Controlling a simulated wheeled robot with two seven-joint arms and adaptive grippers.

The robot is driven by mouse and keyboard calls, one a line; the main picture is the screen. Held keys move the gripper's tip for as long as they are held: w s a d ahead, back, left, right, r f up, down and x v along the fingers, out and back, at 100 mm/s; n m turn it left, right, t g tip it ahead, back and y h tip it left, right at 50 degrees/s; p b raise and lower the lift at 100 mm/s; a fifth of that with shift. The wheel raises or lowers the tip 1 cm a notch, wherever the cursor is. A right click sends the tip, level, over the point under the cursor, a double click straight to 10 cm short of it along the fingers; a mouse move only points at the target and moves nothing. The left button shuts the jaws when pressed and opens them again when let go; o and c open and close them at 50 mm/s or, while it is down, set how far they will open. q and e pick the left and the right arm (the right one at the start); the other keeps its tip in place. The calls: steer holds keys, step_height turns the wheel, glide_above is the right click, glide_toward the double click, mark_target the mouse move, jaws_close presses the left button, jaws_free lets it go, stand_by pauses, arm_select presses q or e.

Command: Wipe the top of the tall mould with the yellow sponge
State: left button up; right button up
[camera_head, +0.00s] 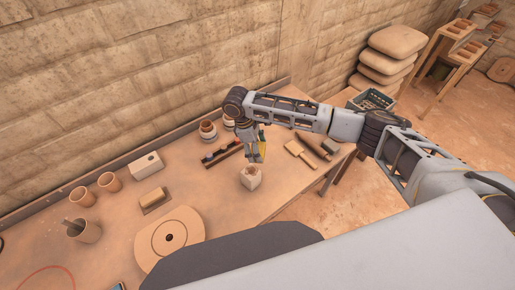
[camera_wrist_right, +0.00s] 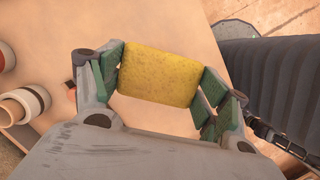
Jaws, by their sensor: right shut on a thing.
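My right gripper (camera_head: 256,157) hangs down over the table. In the right wrist view my right gripper (camera_wrist_right: 160,85) is shut on the yellow sponge (camera_wrist_right: 158,74), held between its green finger pads. In the head view only a thin strip of the sponge (camera_head: 262,141) shows beside the fingers. A pale faceted mould with a brownish top (camera_head: 250,178), seemingly the tall mould, stands upright just in front of and below the gripper. I cannot tell whether they touch. This mould is not visible in the right wrist view. My left gripper is not in view.
A round disc (camera_head: 169,239), a wooden-backed block (camera_head: 154,200), a white block with a hole (camera_head: 146,165) and several brown cups stand left on the table (camera_head: 215,180). A dark rack (camera_head: 222,153) and stacked rings (camera_head: 208,130) lie behind. A paddle (camera_head: 300,154) lies right.

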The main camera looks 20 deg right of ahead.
steer(key=shift+w+n+t, duration=0.1)
steer(key=shift+n+t, duration=0.2)
steer(key=shift+n, duration=0.7)
steer(key=shift+f, duration=0.15)
